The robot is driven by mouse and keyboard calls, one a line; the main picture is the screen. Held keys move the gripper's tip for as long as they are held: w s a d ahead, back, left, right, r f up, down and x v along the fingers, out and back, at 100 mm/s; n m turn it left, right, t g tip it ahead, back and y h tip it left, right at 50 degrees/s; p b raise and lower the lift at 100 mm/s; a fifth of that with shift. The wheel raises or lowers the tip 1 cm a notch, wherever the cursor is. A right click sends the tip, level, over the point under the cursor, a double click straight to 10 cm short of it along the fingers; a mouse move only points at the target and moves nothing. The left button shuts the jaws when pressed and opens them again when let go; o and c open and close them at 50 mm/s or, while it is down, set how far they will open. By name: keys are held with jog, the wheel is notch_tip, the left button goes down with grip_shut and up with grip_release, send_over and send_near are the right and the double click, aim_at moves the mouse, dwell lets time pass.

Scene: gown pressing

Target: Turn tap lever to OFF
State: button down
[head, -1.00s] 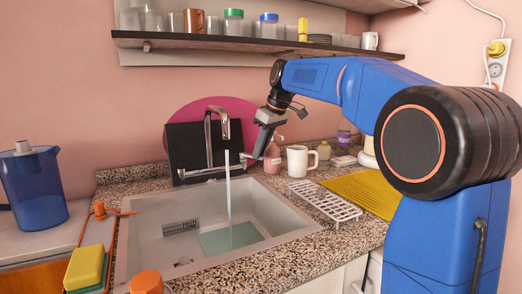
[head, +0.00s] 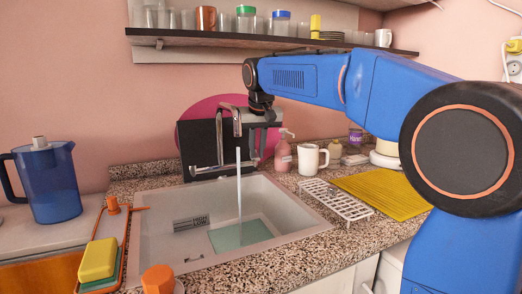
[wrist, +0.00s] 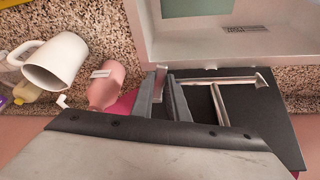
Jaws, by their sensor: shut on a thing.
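The chrome tap (head: 221,150) stands behind the sink, and a water stream (head: 239,185) runs from its spout into the basin. My gripper shows in the head view near the right side of the spout, its fingertips hard to make out there. In the wrist view my gripper (wrist: 162,95) has its two grey fingers close together on the tap lever (wrist: 160,76), a thin pale metal bar between them. The tap (wrist: 222,80) also shows there, beside the fingers. The lever's exact angle is hard to tell in the head view.
A pink soap bottle (head: 283,155) and a white mug (head: 311,159) stand right of the tap. A white rack (head: 338,200) lies right of the sink (head: 160,235). A dark board (head: 198,150) leans behind the tap, below the shelf (head: 200,42).

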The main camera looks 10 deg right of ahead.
jog(key=shift+a+m, duration=0.3)
jog(key=shift+m, duration=0.1)
jog(key=c, duration=1.7)
grip_release()
jog(key=shift+d, duration=0.1)
